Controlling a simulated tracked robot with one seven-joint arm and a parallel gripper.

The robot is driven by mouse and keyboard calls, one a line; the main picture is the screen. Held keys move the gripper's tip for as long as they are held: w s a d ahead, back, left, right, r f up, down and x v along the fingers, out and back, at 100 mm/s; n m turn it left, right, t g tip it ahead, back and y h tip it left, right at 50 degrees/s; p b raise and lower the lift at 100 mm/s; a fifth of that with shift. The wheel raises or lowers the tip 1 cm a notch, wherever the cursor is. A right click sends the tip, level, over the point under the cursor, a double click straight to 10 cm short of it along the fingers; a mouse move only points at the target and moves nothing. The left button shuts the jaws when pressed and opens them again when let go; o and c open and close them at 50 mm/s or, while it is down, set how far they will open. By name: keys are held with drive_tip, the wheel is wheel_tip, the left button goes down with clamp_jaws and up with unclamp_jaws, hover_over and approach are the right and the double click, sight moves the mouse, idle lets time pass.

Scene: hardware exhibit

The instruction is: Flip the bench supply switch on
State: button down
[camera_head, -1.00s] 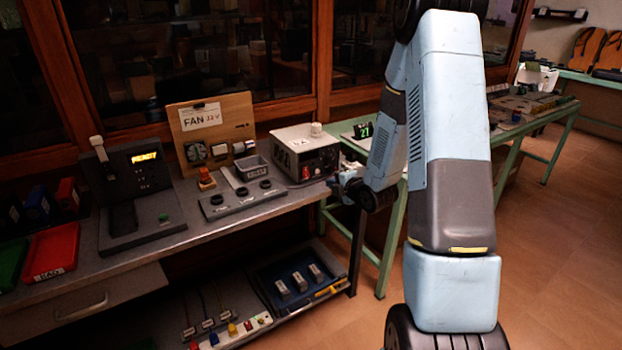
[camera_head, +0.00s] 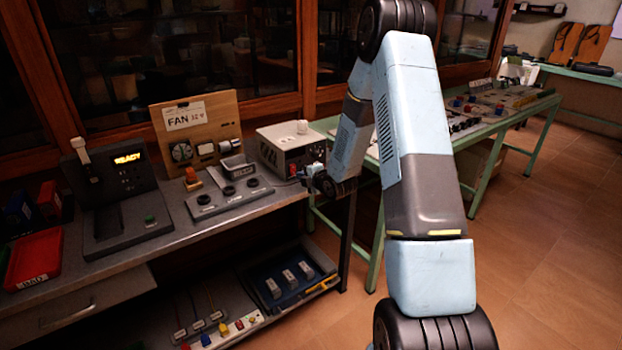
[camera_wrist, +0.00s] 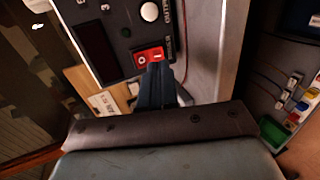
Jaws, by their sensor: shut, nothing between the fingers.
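The bench supply (camera_head: 290,147) is a pale box with a dark front panel at the right end of the grey workbench. Its red rocker switch (camera_wrist: 148,57) shows in the wrist view, beside a white knob (camera_wrist: 149,12) on the dark panel. My gripper (camera_wrist: 154,72) is shut and empty, its fingertips at the edge of the red switch. I cannot tell whether they touch it. The switch's position is not clear.
A wooden FAN board (camera_head: 196,130) stands left of the supply. A grey panel with black knobs (camera_head: 228,196) lies in front of it. A console reading READY (camera_head: 112,172) and a red bin (camera_head: 36,258) are further left. A green table (camera_head: 520,112) stands at right.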

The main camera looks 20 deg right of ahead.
sight(293, 174)
drive_tip(key=shift+x, duration=1.8)
drive_tip(key=shift+a, duration=0.2)
drive_tip(key=shift+d, duration=0.25)
drive_tip(key=shift+r, duration=0.75)
